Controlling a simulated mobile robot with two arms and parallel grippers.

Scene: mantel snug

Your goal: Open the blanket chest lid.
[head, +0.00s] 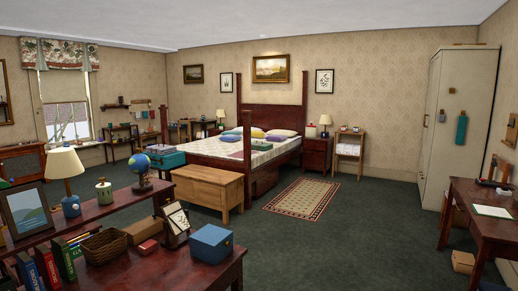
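A light wooden chest (207,188) stands at the foot of the bed in the head view, a few metres off. It looks like the blanket chest. Its flat lid (206,173) appears shut, and nothing clearly rests on it. Its base is in view on the carpet, with the left end close behind the dark desk in the foreground. Neither of my grippers is in view.
The bed (243,157) stands behind the chest. A dark desk (222,270) with a blue box (211,244) fills the lower left. Green carpet (330,245) is open in the middle, with a rug (302,199) right of the chest. Another desk (480,215) stands right.

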